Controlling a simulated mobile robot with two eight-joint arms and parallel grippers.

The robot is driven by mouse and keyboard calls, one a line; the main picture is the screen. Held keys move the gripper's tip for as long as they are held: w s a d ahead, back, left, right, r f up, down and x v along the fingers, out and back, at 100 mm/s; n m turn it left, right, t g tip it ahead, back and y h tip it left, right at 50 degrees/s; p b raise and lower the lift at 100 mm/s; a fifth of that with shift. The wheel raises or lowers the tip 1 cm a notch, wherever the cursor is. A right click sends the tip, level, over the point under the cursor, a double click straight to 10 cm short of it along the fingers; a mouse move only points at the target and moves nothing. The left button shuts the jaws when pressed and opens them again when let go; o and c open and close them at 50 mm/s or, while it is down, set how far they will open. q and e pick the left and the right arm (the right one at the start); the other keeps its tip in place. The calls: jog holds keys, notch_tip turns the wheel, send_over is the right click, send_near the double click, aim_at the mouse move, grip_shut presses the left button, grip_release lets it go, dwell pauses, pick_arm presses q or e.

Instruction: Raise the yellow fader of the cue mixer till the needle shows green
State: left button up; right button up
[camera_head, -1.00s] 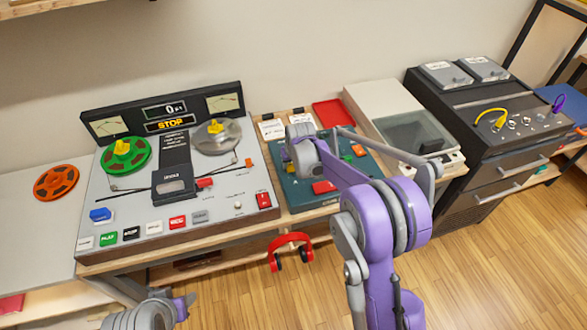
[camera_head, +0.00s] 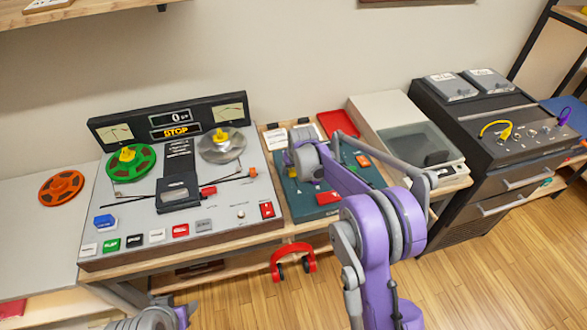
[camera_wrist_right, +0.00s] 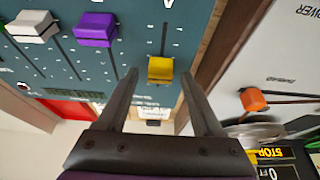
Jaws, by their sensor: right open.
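The cue mixer (camera_head: 348,180) is a teal panel right of the tape deck, partly covered by my right arm. In the right wrist view its yellow fader cap (camera_wrist_right: 160,69) sits on a dark slot. My right gripper (camera_wrist_right: 159,78) is open, with one finger on each side of the yellow cap and visible gaps. I cannot make out the mixer's needle. Only the wrist end of my left arm shows at the bottom left; its fingers are not visible.
In the right wrist view a purple fader (camera_wrist_right: 95,30) and a white fader (camera_wrist_right: 33,26) stand left of the yellow one. The tape deck (camera_head: 255,205) with an orange knob lies close beside the mixer. Red headphones (camera_head: 293,262) hang below the bench edge.

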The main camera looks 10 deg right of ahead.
jog(key=v, duration=1)
jog(key=shift+s+r, duration=0.2)
jog(key=shift+r, duration=0.05)
jog(key=s+r, duration=0.3)
jog(key=s, duration=0.6)
jog(key=s+r, duration=0.2)
jog(key=s, duration=0.7)
jog(key=s+f, duration=0.2)
jog(key=s, duration=0.7)
jog(key=s+f+t, duration=0.1)
jog(key=s+f, duration=0.2)
jog(key=s, duration=0.6)
jog(key=shift+d+f, duration=0.2)
